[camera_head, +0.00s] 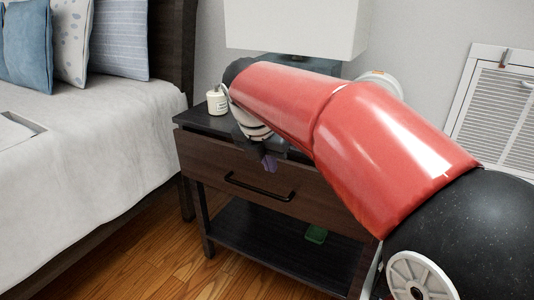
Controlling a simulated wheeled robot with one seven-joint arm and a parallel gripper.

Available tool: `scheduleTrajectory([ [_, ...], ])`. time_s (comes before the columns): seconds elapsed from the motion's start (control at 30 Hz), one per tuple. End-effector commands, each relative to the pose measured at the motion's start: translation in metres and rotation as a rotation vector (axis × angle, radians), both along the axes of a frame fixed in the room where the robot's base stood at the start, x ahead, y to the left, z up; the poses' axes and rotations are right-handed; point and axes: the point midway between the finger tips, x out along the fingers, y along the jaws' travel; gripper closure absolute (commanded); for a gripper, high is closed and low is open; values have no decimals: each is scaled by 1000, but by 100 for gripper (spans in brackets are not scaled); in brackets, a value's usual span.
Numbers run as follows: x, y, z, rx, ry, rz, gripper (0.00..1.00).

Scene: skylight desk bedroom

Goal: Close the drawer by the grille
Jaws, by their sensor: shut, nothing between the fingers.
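The dark wood nightstand has a drawer (235,178) with a black bar handle (258,188). The drawer front seems to stand a little forward of the top, but my arm covers part of its upper edge and right side. The white louvred grille (503,115) is on the wall to the right of the nightstand. My gripper (268,162) points down at the upper edge of the drawer front, above the handle. It is shut and empty. I cannot tell whether it touches the drawer.
A small white jar (217,101) stands on the nightstand top, left of my arm. A lamp with a white shade (295,28) is behind my arm. A green object (316,234) lies on the lower shelf. The bed (90,150) stands close on the left.

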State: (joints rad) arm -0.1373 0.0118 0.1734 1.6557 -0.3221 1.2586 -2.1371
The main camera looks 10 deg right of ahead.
Motion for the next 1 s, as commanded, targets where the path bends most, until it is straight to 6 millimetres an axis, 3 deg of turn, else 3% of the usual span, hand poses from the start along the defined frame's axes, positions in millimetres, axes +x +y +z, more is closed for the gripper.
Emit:
scheduleTrajectory([
  [0.13,9,-8,-33,0,4,-2,100],
  [0.4,38,-27,-28,1,0,-2,100],
  [1.0,49,-36,-24,0,1,-3,100],
])
